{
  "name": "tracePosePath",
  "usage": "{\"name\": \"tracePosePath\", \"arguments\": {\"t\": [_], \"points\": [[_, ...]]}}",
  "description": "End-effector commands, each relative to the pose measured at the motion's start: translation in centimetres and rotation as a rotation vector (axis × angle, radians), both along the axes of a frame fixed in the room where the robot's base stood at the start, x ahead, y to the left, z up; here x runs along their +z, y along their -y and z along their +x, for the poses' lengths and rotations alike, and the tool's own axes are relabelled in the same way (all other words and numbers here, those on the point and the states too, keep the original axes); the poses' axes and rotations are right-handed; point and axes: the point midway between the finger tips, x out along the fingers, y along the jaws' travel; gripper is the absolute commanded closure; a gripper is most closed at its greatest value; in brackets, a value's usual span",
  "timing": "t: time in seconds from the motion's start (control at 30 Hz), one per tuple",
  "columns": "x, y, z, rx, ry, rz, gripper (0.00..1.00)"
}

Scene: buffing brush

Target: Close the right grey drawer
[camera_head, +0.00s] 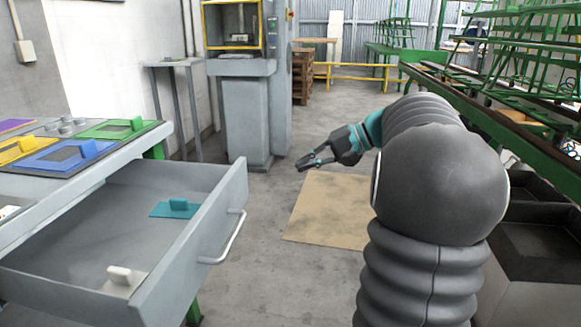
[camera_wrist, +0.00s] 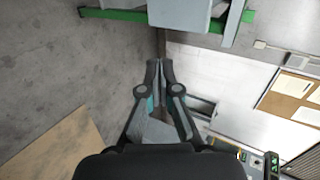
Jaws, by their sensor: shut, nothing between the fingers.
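The grey drawer (camera_head: 200,240) stands pulled open at the left of the head view, out from under the grey workbench. Its front has a pale bar handle (camera_head: 232,238) facing right. Inside lie a teal piece (camera_head: 178,207) and a white piece (camera_head: 122,278), each a flat plate with a raised block. My gripper (camera_head: 303,163) is beyond and to the right of the drawer, clear of the handle and touching nothing. In the wrist view its two fingertips (camera_wrist: 160,68) are together and empty.
The workbench top holds blue (camera_head: 68,157), yellow (camera_head: 24,150) and green (camera_head: 115,129) panels. A tan mat (camera_head: 328,210) lies on the open floor. A grey machine (camera_head: 245,110) stands behind my gripper. Green racks (camera_head: 530,75) and dark bins (camera_head: 540,240) line the right side.

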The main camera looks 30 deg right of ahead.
Motion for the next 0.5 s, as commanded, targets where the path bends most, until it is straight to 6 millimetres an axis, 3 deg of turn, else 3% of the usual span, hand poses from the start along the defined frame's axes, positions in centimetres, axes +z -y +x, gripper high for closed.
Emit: {"name": "tracePosePath", "arguments": {"t": [0.5], "points": [[-4.5,-6.8,4.8,0.004,-0.001,-0.001,1.0]]}}
